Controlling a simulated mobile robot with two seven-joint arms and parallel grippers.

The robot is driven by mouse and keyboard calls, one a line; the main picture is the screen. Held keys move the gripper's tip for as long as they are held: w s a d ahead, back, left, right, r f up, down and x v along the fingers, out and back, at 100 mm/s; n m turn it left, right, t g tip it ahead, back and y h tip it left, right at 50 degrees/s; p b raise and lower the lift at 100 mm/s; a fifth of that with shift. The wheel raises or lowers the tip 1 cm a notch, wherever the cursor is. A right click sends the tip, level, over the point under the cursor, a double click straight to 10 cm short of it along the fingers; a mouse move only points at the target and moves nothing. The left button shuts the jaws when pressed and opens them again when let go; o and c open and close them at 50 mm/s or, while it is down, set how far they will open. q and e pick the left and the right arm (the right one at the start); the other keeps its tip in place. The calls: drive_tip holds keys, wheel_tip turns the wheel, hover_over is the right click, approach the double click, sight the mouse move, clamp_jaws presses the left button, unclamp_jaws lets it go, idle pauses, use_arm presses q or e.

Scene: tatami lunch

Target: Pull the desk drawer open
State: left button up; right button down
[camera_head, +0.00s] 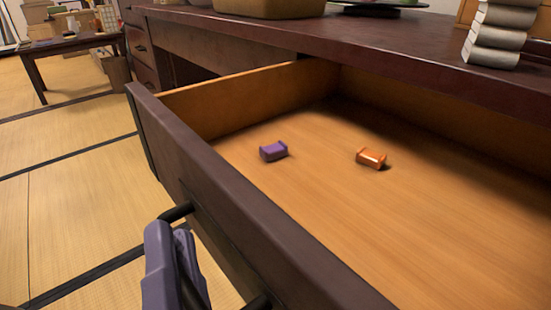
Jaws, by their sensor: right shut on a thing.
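The desk drawer (240,195) stands pulled out from under the dark wooden desk (330,35), its light wood inside in plain view. Its black handle (178,211) is on the outer front face. My right gripper (180,240) is at the lower middle left, its grey-purple fingers shut on the handle. A purple block-like piece (273,151) and an orange one (371,158) lie apart on the drawer floor. My left gripper is not in view.
A stack of pale books (500,35) and a tan container (270,7) stand on the desk top. Tatami floor (75,220) left of the drawer is clear. A low table (70,42) with boxes is at the far left.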

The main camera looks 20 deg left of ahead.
drive_tip(key=shift+s+a, duration=0.15)
drive_tip(key=shift+s, duration=0.1)
drive_tip(key=c, duration=0.9)
unclamp_jaws()
drive_tip(key=p+v, duration=0.2)
drive_tip(key=v, duration=0.8)
drive_tip(key=shift+a, duration=0.1)
